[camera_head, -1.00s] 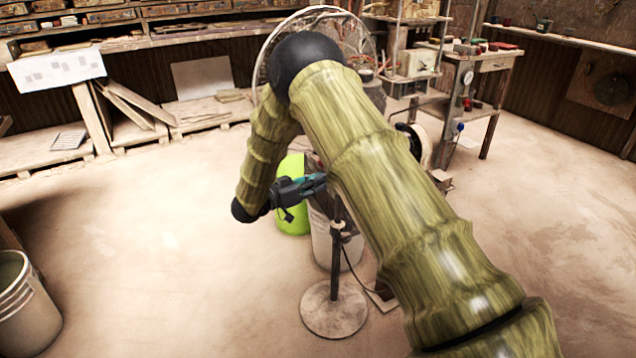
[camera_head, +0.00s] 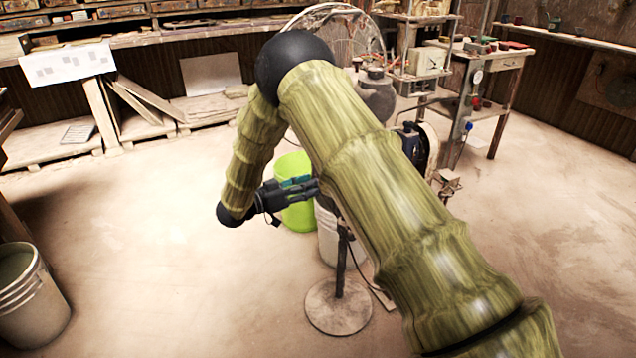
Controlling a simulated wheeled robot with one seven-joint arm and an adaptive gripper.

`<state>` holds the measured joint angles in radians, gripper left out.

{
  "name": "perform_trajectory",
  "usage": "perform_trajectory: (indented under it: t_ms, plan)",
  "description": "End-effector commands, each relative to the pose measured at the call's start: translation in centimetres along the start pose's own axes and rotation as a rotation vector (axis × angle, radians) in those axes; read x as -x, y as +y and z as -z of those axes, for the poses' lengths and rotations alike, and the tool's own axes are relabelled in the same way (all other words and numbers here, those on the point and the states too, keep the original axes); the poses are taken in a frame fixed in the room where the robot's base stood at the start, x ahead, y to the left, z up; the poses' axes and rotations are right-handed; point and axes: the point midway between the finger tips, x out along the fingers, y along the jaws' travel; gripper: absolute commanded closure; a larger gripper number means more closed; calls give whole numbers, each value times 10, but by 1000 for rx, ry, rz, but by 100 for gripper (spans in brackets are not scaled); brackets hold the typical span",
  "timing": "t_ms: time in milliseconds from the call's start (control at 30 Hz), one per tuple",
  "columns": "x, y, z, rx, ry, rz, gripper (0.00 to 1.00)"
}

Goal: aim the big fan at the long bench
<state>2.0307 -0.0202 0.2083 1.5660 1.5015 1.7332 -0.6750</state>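The big fan shows its round wire cage (camera_head: 372,38) at the top centre, behind my arm. Its pole (camera_head: 341,262) runs down to a round, dusty base (camera_head: 338,308) on the floor. My arm hides much of the fan's middle. My gripper (camera_head: 312,188) is beside the upper pole, pointing right. Its tips are close to or behind my arm, so I cannot tell whether they touch the fan or are open. The long bench (camera_head: 215,30) runs along the back wall at the upper left, with trays on it.
A lime-green bin (camera_head: 297,213) and a pale bucket (camera_head: 327,240) stand behind the gripper and pole. Another bucket (camera_head: 30,305) stands at the lower left. A small table (camera_head: 500,60) with equipment is at the back right.

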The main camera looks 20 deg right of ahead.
Motion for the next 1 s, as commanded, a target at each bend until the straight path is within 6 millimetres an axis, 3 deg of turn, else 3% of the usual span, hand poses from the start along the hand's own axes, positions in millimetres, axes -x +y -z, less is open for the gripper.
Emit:
perform_trajectory:
  t_ms: [200, 400, 1000]
  plan:
    - [40, -1, 0, 0, 0, 5, 69]
    - [60, -2, 0, -1, 0, 4, 69]
    - [65, -2, -1, 1, 0, 7, 69]
